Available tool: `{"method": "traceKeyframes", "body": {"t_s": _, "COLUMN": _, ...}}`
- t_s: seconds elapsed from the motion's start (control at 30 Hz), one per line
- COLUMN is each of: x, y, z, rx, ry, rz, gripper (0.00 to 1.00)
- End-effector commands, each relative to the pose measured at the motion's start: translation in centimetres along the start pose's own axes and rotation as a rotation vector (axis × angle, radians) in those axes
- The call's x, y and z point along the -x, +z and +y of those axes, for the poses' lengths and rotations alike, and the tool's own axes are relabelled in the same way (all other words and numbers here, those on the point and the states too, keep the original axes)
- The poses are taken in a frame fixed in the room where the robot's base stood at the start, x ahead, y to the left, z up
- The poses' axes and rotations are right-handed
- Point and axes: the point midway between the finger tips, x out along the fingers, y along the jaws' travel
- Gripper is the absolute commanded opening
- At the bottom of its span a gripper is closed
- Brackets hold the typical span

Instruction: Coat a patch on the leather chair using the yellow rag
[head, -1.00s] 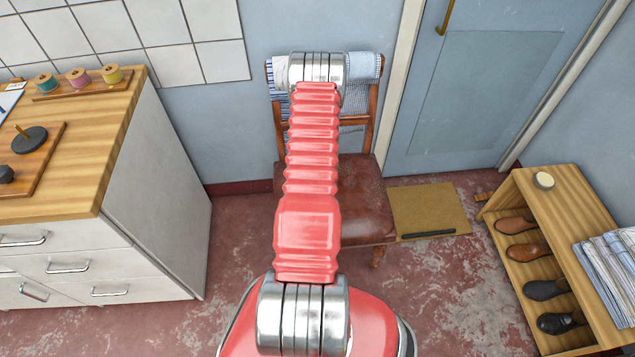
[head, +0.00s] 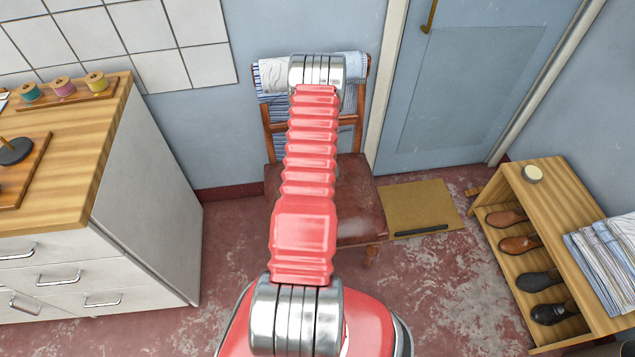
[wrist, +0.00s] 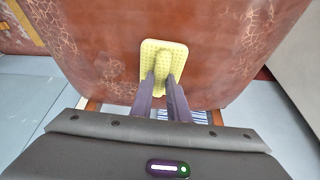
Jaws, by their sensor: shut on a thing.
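The leather chair (head: 362,205) stands against the back wall, partly hidden behind my arm in the head view. Its brown seat (wrist: 100,50) fills the top of the wrist view and has pale cracked patches toward its left and right sides. My gripper (wrist: 163,82) is shut on the yellow rag (wrist: 178,57), a pale yellow dimpled square with a raised grip. The rag appears over the seat near its edge; I cannot tell whether it touches the leather. The head view does not show the gripper's fingers or the rag.
Cloths (head: 273,72) hang over the chair's backrest. A wooden-topped cabinet (head: 130,215) stands at left. A wooden shoe rack (head: 515,190) with shoes and folded cloths stands at right. A tan mat (head: 415,203) lies before the blue door (head: 470,80). Red floor is open between them.

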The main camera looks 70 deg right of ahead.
Motion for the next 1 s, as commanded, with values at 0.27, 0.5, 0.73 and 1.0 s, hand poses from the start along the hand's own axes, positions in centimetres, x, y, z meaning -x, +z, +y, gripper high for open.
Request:
{"method": "traceKeyframes", "body": {"t_s": 0.27, "x": 0.0, "y": 0.1, "z": 1.3, "rx": -0.002, "ry": 0.001, "rz": -0.003, "gripper": 0.00}}
{"method": "traceKeyframes", "body": {"t_s": 0.5, "x": 0.0, "y": -0.2, "z": 2.8, "rx": -0.002, "ry": 0.001, "rz": -0.002, "gripper": 0.00}}
{"method": "traceKeyframes", "body": {"t_s": 0.73, "x": 0.0, "y": -0.3, "z": 3.4, "rx": 0.000, "ry": 0.000, "rz": -0.001, "gripper": 0.00}}
{"method": "traceKeyframes", "body": {"t_s": 1.0, "x": 0.0, "y": -0.3, "z": 3.5, "rx": -0.001, "ry": 0.000, "rz": -0.001, "gripper": 0.00}}
